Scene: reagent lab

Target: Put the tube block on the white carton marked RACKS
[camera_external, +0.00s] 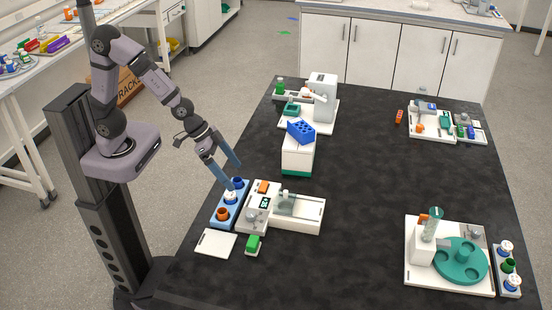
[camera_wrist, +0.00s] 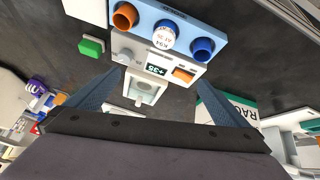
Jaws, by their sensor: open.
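The tube block (camera_external: 301,131) is blue with several holes in its top. In the external view it rests on top of the white carton (camera_external: 296,160), set at an angle to it; I cannot tell whether it lies fully flat. The carton has a green band at its base. In the wrist view a white and green carton (camera_wrist: 242,106) shows part of the lettering, "RAC", behind my right finger; the tube block is not clearly visible there. My gripper (camera_external: 236,176) is open and empty, left of the carton and apart from it, above the blue vial holder.
The blue vial holder (camera_external: 218,219) with orange, white and blue vials stands below my gripper, beside a white device (camera_external: 298,212). A white instrument (camera_external: 322,105) stands behind the carton. A turntable unit (camera_external: 410,278) is at front right. The table's middle right is clear.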

